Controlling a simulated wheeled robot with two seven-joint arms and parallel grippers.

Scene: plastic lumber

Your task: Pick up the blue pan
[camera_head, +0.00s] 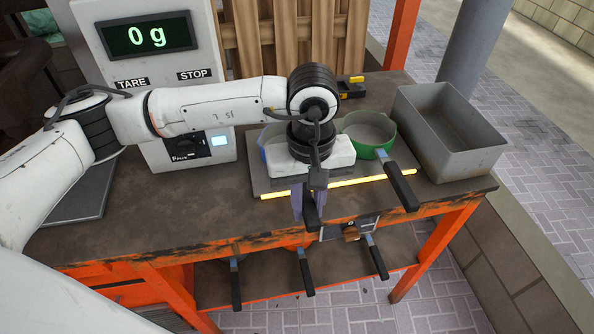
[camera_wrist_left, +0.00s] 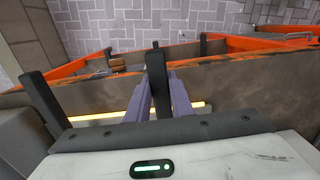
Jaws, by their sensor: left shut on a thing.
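The blue pan (camera_head: 268,137) is on the grey board on the workbench, mostly hidden by my left wrist and gripper. Its black handle (camera_head: 312,214) points toward the bench's front edge. My left gripper (camera_head: 307,203) points down and is shut on this handle. In the left wrist view, the black handle (camera_wrist_left: 157,75) stands between the two purple-grey fingers of the left gripper (camera_wrist_left: 160,98). I cannot tell whether the pan touches the board. My right gripper is not in view.
A green pan (camera_head: 383,152) with a black handle sits close on the right. A grey metal bin (camera_head: 470,163) stands right of it. A yellow strip (camera_head: 375,180) edges the board. A scale reading 0 g (camera_head: 148,37) is at left.

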